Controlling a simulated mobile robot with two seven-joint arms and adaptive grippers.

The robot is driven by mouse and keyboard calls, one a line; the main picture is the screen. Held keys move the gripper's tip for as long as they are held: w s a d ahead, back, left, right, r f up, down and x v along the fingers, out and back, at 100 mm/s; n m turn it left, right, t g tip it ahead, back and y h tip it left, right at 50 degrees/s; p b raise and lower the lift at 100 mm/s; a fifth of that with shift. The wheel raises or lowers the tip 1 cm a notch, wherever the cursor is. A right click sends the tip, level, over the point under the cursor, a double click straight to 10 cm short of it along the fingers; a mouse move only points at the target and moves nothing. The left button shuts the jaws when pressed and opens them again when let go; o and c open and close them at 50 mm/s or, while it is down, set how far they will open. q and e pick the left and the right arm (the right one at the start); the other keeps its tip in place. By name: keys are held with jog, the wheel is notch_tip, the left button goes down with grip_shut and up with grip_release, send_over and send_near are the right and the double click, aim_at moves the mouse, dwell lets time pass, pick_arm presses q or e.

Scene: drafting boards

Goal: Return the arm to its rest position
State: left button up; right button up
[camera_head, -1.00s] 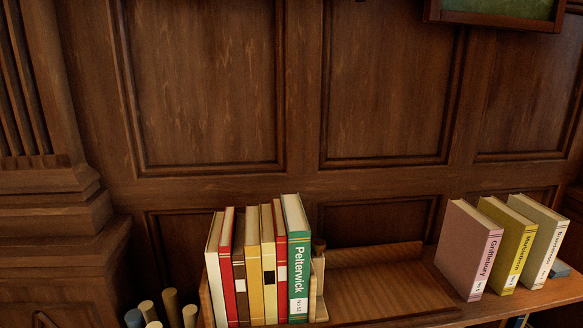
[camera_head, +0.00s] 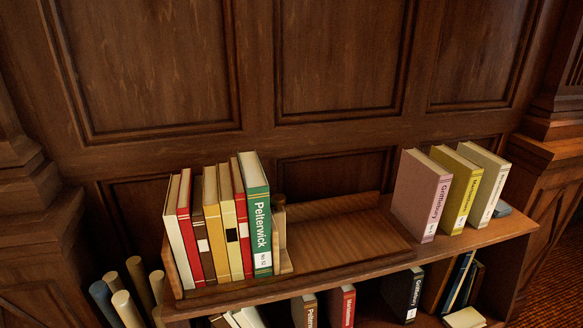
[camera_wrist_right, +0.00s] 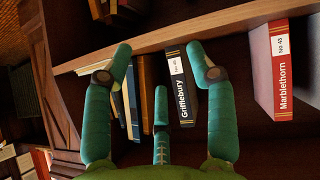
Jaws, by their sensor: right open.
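My right gripper (camera_wrist_right: 160,62) shows in the right wrist view with its green fingers spread apart and nothing between them. Beyond the fingers is a lower shelf with a black book labelled Grifflebury (camera_wrist_right: 185,100), and a red book labelled Marblethorn (camera_wrist_right: 283,75) stands to the right. The fingertips overlap the shelf board (camera_wrist_right: 225,28) in the picture; I cannot tell how far they are from it. Neither arm shows in the head view. My left gripper is not in view.
In the head view, a row of books ending in the green Pelterwick (camera_head: 259,220) stands in a wooden rack (camera_head: 345,240) whose right part is empty. A pink book (camera_head: 420,195) and two others stand to the right. Rolled tubes (camera_head: 126,308) stand at lower left.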

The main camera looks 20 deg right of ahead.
jog(key=s+d+f+n+g+h, duration=0.15)
jog(key=s+f+g, duration=0.25)
jog(key=s, duration=0.4)
jog(key=s+d+f+n+g+h, duration=0.1)
jog(key=s+d+f+n+g, duration=0.2)
jog(key=s, duration=0.5)
jog(key=s+a+f+y, duration=0.1)
jog(key=a+f, duration=0.2)
jog(key=a, duration=0.9)
jog(key=s+a+f+m+y, duration=0.1)
jog(key=a+f, duration=0.3)
jog(key=a, duration=0.9)
jog(key=s+a+f+m+y, duration=0.1)
jog(key=a+f+y, duration=0.2)
jog(key=a, duration=0.9)
jog(key=shift+s+a+f+g, duration=0.2)
jog(key=shift+a+f+g, duration=0.1)
jog(key=shift+g, duration=0.1)
jog(key=shift+y, duration=0.25)
